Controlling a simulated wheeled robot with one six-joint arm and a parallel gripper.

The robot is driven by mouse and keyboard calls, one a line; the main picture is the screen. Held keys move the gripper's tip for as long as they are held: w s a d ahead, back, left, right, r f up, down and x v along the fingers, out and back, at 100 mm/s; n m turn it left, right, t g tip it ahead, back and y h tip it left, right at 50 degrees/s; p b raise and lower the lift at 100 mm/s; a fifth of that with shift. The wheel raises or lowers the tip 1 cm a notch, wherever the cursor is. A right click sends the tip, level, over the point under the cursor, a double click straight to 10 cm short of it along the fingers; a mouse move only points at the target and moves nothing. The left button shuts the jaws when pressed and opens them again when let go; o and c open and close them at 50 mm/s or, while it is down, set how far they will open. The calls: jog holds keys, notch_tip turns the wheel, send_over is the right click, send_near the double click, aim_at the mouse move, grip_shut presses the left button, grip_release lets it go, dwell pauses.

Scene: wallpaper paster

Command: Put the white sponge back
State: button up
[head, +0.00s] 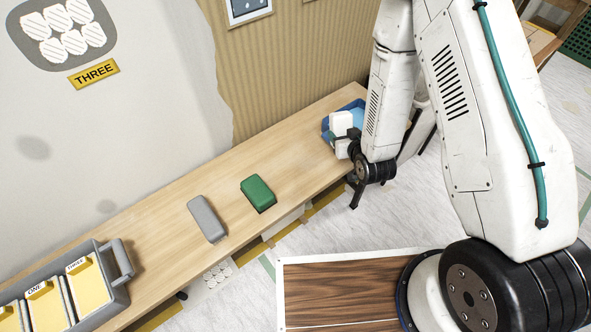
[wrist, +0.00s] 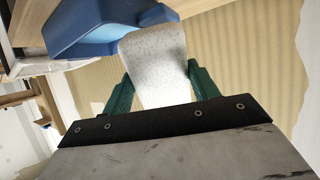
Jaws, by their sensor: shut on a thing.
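The white sponge (wrist: 152,62) is a pale speckled block. In the wrist view my gripper (wrist: 155,80) has its two green fingers closed on the sponge's sides. In the head view the white sponge (head: 341,124) shows at the far right end of the bench, in front of a blue tray (head: 358,106), with my arm partly covering it. The blue tray also shows beside the sponge in the wrist view (wrist: 85,30). I cannot tell whether the sponge touches the tray.
A wooden bench (head: 160,220) runs along the wall. A grey block (head: 206,219) and a green block (head: 258,193) lie on it, with bare wood between them and the tray. A grey crate (head: 117,293) with labelled yellow cards stands at the near left end.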

jog(key=s+a+f+g, duration=0.1)
jog(key=s+a+g, duration=0.1)
jog(key=s+a+f+n+g, duration=0.1)
jog(key=s+a+f+g, duration=0.1)
jog(key=s+a+f+n+g, duration=0.1)
jog(key=s+a+g, duration=0.1)
jog(key=g, duration=0.1)
jog(key=shift+s+a+f, duration=0.15)
jog(key=shift+s+a, duration=0.05)
jog(key=shift+s, duration=0.1)
jog(key=s+a+n+g+h, duration=0.2)
jog(key=s+g, duration=0.3)
jog(key=s, duration=0.6)
jog(key=shift+s+a+f+n+g, duration=0.2)
jog(key=shift+a+n+g, duration=0.1)
jog(key=shift+n, duration=0.1)
